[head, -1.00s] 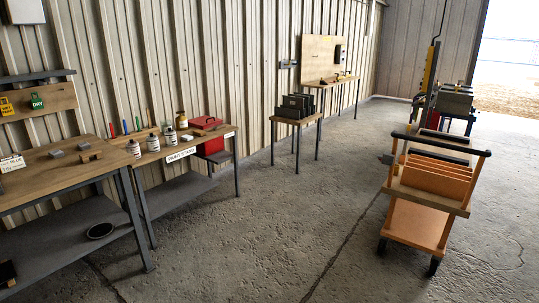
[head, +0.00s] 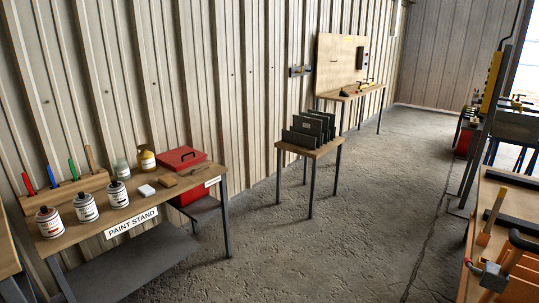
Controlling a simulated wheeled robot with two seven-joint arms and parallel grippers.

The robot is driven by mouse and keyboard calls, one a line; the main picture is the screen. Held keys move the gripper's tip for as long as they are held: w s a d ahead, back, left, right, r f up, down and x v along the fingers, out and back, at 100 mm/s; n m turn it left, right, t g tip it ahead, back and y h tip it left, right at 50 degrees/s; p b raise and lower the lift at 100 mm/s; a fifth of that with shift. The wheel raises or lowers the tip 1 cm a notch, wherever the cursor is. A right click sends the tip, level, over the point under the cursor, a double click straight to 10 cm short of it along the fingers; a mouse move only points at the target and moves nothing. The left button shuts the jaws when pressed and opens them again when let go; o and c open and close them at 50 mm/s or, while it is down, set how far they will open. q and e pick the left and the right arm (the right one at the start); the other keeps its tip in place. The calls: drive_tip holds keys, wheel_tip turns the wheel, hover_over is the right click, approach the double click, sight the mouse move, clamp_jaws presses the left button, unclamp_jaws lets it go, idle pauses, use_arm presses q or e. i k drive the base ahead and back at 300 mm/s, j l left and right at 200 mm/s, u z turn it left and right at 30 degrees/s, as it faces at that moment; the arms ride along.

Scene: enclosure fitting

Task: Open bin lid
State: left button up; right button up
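A red bin (head: 190,196) stands on a low dark stand at the right end of the paint stand, partly hidden behind the tabletop. Its red lid (head: 180,157) has a dark handle on top and appears closed. Neither of my grippers is in view.
The paint stand (head: 133,216) holds several cans, bottles, coloured-handled tools and small blocks. A small table (head: 318,150) with dark panels in a rack stands beyond. An orange cart (head: 472,262) is at the right edge. Concrete floor (head: 300,250) between them is clear.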

sight(177, 157)
drive_tip(key=i, duration=0.7)
drive_tip(key=i+u, duration=0.15)
drive_tip(key=i, duration=0.6)
drive_tip(key=i+l, duration=0.2)
drive_tip(key=i, duration=0.5)
